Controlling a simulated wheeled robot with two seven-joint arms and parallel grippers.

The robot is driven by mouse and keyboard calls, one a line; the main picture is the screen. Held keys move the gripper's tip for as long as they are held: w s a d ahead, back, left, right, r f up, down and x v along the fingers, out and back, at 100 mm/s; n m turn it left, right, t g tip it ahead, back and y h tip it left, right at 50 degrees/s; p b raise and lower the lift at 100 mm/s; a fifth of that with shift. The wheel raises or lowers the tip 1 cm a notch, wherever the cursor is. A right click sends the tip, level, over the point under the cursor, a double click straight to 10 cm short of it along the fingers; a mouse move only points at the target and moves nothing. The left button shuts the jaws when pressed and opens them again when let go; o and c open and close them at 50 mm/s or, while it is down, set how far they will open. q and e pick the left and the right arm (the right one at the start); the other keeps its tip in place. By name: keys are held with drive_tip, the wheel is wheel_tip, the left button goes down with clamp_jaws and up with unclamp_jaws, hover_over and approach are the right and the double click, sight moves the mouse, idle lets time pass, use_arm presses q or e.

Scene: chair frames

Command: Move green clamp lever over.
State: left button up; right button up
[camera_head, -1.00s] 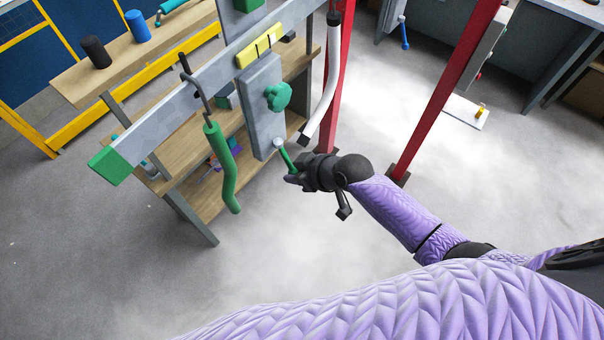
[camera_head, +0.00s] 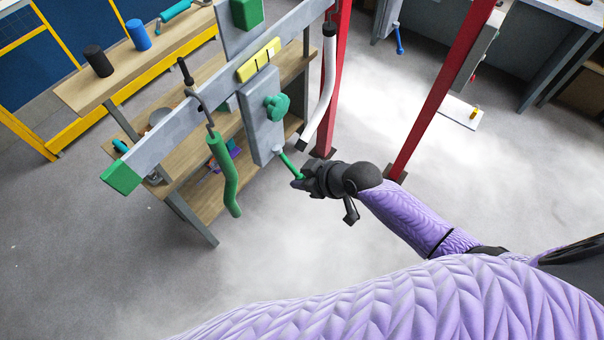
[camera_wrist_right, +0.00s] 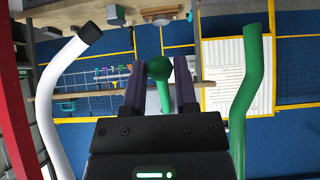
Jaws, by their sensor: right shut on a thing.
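The green clamp lever (camera_head: 290,165) hangs from a pivot at the lower end of a grey plate (camera_head: 261,115) and slants down to the right. My right gripper (camera_head: 302,180) is at its lower end. In the right wrist view the lever's round green knob and shaft (camera_wrist_right: 160,72) lie between the two fingers of the gripper (camera_wrist_right: 161,92), which is shut on it. The fingers hide part of the lever's end in the head view. My left gripper is not in view.
A green curved handle (camera_head: 224,172) hangs left of the lever, and a white curved handle (camera_head: 323,100) hangs to its right. A green star knob (camera_head: 277,106) sits above. Red posts (camera_head: 440,95) stand behind my right arm. Wooden shelves (camera_head: 200,160) are behind; the floor in front is clear.

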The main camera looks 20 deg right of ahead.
drive_tip(key=shift+p+v, duration=0.95)
drive_tip(key=shift+v, duration=0.25)
drive_tip(key=shift+w+a+r, duration=0.1)
drive_tip(key=shift+w, duration=0.05)
drive_tip(key=shift+s+d+r+p, duration=0.15)
drive_tip(key=shift+s+r+p, duration=0.05)
drive_tip(key=shift+r+p, duration=0.4)
drive_tip(key=shift+s+d+r+p, duration=0.15)
drive_tip(key=shift+s+r+p, duration=0.05)
drive_tip(key=shift+r+p, duration=0.4)
drive_tip(key=shift+f, duration=0.1)
